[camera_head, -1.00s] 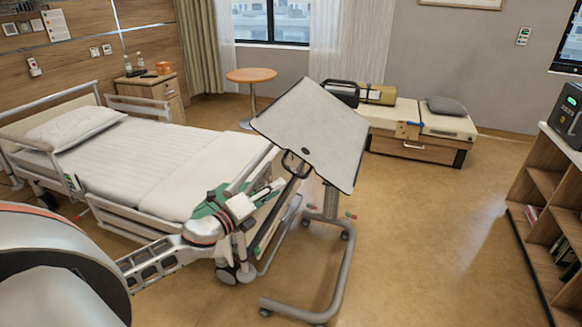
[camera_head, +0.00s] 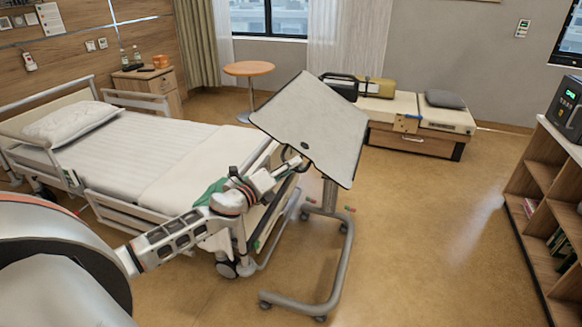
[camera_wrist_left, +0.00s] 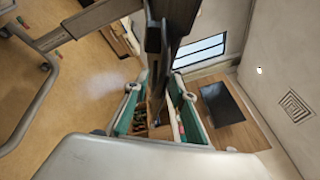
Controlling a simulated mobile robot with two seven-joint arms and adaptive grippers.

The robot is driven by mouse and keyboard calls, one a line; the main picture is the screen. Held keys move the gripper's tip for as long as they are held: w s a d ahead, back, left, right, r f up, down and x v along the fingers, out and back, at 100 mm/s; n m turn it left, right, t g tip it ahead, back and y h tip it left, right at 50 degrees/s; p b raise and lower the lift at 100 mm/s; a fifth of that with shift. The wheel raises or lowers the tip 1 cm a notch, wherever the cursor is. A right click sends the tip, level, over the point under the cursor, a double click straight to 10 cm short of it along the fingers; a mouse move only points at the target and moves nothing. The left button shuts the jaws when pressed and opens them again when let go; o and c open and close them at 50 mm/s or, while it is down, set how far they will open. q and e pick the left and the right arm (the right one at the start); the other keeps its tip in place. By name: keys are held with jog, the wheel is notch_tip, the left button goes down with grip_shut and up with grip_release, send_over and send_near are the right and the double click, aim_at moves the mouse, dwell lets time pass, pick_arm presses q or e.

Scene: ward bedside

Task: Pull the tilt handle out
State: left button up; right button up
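The overbed table's tilted grey top (camera_head: 312,115) stands beside the bed on a wheeled frame. The tilt handle (camera_head: 292,162), a dark loop, hangs under its lower left edge, partly hidden by my gripper. My left gripper (camera_head: 283,169) reaches it from the lower left. In the left wrist view, the fingers of my left gripper (camera_wrist_left: 160,88) stand apart, with the dark handle (camera_wrist_left: 154,45) in front of and partly between them. I cannot tell whether they touch it. My right gripper is in neither view.
The bed (camera_head: 140,160) is to the left of the table, its side rail near my forearm. The table's base (camera_head: 315,303) stands on the floor below. A shelf (camera_head: 545,190) is at the right. The floor between table and shelf is clear.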

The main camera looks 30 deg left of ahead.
pick_arm(q)
grip_shut()
jog(key=s, duration=0.2)
jog(key=shift+s+d+f+p, duration=0.1)
jog(key=shift+s+d+p, duration=0.2)
jog(key=shift+d+p, duration=0.1)
jog(key=shift+c, duration=1.2)
grip_release()
jog(key=shift+o, duration=1.2)
jog(key=shift+s, duration=0.2)
